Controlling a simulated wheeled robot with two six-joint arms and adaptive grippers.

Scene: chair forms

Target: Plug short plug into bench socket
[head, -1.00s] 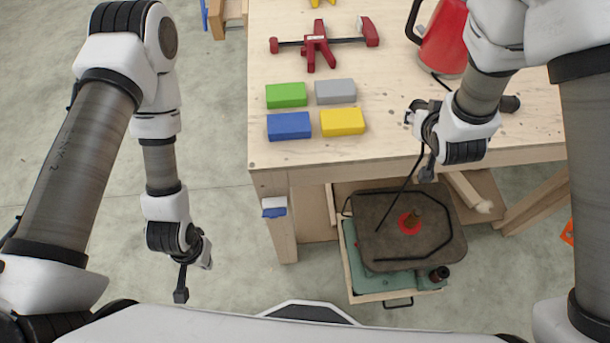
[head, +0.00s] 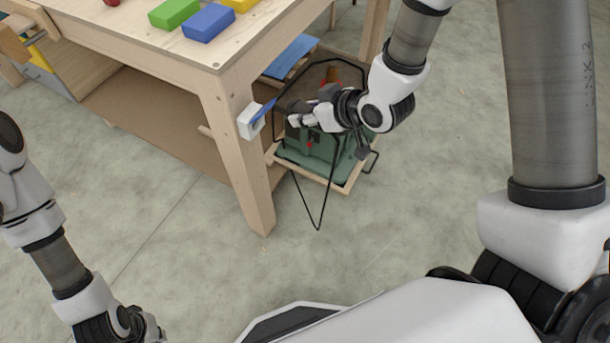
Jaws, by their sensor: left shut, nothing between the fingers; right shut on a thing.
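The bench socket is a white box (head: 249,122) on the workbench's near leg, its blue flap (head: 264,111) standing out to the right. My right gripper (head: 303,116) is shut, just right of the socket and apart from it in the picture. The short plug in it is mostly hidden by the fingers and too small to make out. A black cable (head: 311,216) hangs in a loop below that gripper. My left gripper (head: 150,330) is shut and empty, low at the bottom left, partly cut off by the frame edge.
The workbench (head: 150,47) fills the upper left, with green (head: 174,12), blue (head: 209,22) and yellow blocks on top. The floor in front is clear.

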